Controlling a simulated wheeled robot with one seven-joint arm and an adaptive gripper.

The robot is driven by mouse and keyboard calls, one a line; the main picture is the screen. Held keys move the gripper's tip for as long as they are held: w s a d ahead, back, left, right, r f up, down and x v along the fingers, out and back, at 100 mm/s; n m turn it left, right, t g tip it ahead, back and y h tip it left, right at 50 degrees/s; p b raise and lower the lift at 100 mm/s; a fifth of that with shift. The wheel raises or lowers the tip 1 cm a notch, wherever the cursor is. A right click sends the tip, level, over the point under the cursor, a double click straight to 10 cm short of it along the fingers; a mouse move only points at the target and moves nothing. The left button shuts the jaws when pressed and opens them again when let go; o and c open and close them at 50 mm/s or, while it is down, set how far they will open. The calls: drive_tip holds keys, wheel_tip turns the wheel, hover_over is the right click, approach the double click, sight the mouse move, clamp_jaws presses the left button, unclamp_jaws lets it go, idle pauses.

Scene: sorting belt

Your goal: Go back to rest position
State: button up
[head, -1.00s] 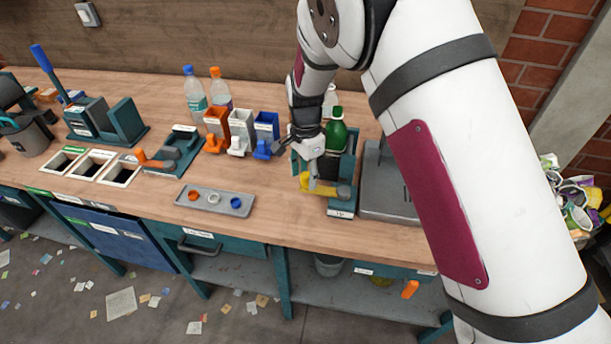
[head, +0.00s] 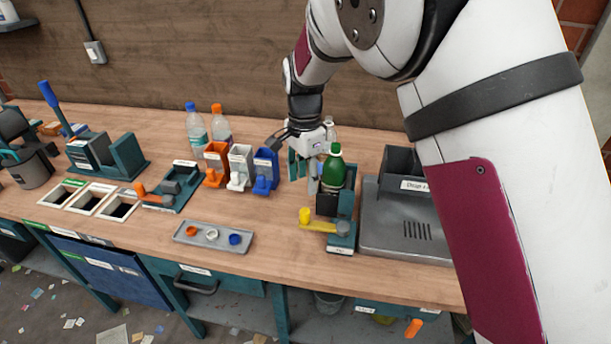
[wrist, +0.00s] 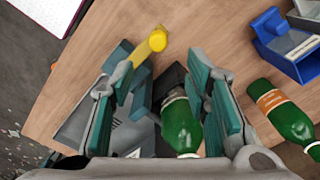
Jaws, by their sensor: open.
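My gripper (head: 310,172) is open and empty, beside and a little behind the green bottle (head: 334,170). The bottle stands upright in a teal fixture (head: 341,243) with a yellow lever (head: 319,226) at its front. In the wrist view both fingers (wrist: 160,85) are spread wide. A green bottle (wrist: 181,128) shows between them, and the yellow lever (wrist: 150,45) lies beyond. Another green bottle with an orange label (wrist: 278,105) shows to the right of the fingers. I cannot tell whether the fingers touch anything.
Orange (head: 216,165), white (head: 240,167) and blue (head: 265,172) dispensers stand left of my gripper. Clear bottles (head: 196,128) stand behind them. A grey tray with caps (head: 213,240) lies in front. A grey machine (head: 405,235) stands close on the right.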

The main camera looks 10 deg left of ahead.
drive_tip(key=s+d+r+n+t+y, duration=0.15)
drive_tip(key=s+d+r+n, duration=0.45)
drive_tip(key=d+r, duration=1)
drive_tip(key=s+d+n+t, duration=0.1)
drive_tip(key=s+d, duration=0.3)
drive_tip(key=s, duration=0.3)
drive_tip(key=s+d+r+n+t+h, duration=0.1)
drive_tip(key=s+d, duration=0.3)
drive_tip(key=s, duration=0.3)
drive_tip(key=s+d+r+n+t, duration=0.1)
drive_tip(key=s+d, duration=0.3)
drive_tip(key=s, duration=0.4)
drive_tip(key=shift+d+n+t, duration=0.3)
drive_tip(key=shift+d+t, duration=0.05)
drive_tip(key=shift+r+h, duration=0.1)
drive_tip(key=shift+h, duration=0.15)
